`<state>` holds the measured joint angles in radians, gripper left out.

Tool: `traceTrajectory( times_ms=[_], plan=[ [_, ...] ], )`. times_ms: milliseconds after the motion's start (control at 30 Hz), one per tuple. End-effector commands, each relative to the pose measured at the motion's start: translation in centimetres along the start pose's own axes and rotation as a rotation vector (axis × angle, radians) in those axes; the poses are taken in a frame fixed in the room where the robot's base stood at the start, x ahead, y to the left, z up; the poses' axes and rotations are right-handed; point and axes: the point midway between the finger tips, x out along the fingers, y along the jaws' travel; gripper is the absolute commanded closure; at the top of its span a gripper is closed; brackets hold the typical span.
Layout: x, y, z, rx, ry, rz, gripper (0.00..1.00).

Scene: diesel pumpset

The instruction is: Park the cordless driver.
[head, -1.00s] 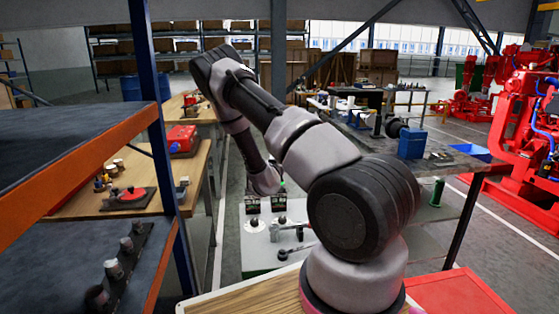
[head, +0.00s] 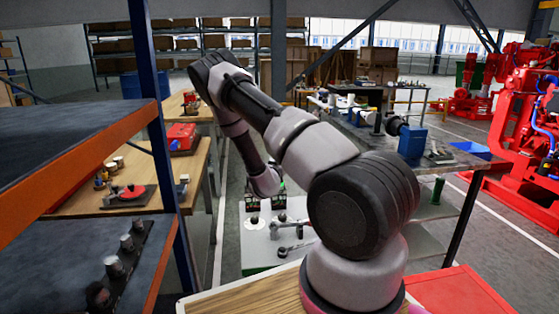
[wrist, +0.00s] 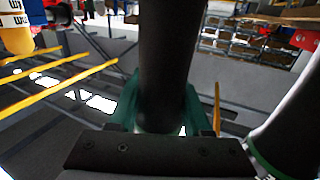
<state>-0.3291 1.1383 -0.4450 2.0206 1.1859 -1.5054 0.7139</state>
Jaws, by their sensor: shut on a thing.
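In the wrist view my gripper (wrist: 160,118) has its green fingers on both sides of a thick dark cylinder (wrist: 160,55), which runs up out of the picture. I take this for part of the cordless driver; its other parts are not clear. In the head view the end of my arm hangs above the white-topped surface (head: 252,258), and the jaws and what they hold are mostly hidden. Two small dark units (head: 252,202) with lighter fronts stand just below the arm's end. I cannot tell whether one is the driver's parking place.
Dark hand tools (head: 292,249) and round pieces lie on the white surface. A dark shelf rack (head: 85,190) with an orange edge stands close on the left. A grey bench (head: 455,160) is on the right. A wooden top (head: 255,300) lies in front.

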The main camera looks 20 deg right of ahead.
Motion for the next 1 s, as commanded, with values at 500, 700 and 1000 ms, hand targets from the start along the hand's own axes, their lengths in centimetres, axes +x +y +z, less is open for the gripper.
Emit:
traceTrajectory(
  times_ms=[500,700,1000],
  plan=[
    [0.0,0.0,0.4,0.000,0.001,0.000,0.16],
    [-0.3,0.0,0.5,0.000,-0.002,0.000,0.16],
    [-5.4,-0.1,0.5,-0.003,-0.002,-0.003,0.16]
  ],
)
